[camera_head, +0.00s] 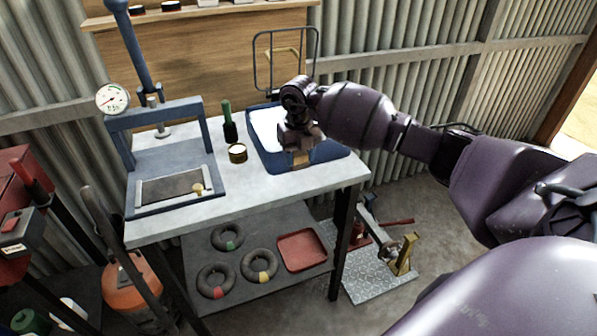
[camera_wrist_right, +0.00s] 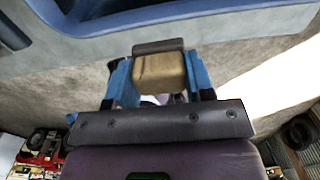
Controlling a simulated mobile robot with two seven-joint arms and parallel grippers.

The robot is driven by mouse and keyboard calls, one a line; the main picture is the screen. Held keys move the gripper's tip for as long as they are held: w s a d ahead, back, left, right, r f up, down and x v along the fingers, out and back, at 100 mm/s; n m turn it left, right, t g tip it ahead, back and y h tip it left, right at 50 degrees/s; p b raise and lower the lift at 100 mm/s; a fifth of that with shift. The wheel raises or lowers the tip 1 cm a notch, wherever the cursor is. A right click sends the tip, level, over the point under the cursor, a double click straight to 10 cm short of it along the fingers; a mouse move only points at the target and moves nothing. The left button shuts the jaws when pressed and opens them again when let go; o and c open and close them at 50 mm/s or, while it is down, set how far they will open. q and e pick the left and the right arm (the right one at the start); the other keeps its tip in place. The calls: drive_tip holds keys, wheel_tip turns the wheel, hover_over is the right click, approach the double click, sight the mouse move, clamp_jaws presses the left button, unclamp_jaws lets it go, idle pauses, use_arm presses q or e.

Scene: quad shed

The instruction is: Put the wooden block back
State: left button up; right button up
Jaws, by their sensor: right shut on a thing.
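The wooden block (camera_head: 301,159) is a small tan piece held below my right gripper (camera_head: 300,150), at the blue tray (camera_head: 270,171) on the right part of the bench. In the right wrist view the block (camera_wrist_right: 158,72) sits between the two blue fingers of my right gripper (camera_wrist_right: 160,82), which is shut on it. In the head view the gripper and wrist cover part of the tray and its white inside. I cannot tell whether the block touches the tray. My left gripper is not in view.
A blue press (camera_head: 163,108) with a gauge stands on the left of the bench (camera_head: 240,200). A wire frame (camera_head: 257,62) rises behind the tray. The bench front is clear.

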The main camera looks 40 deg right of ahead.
sight(299, 182)
drive_tip(key=shift+f+b, duration=0.3)
drive_tip(key=shift+f, duration=2.4)
drive_tip(key=shift+f, duration=0.1)
drive_tip(key=o, duration=1)
drive_tip(key=shift+f, duration=0.1)
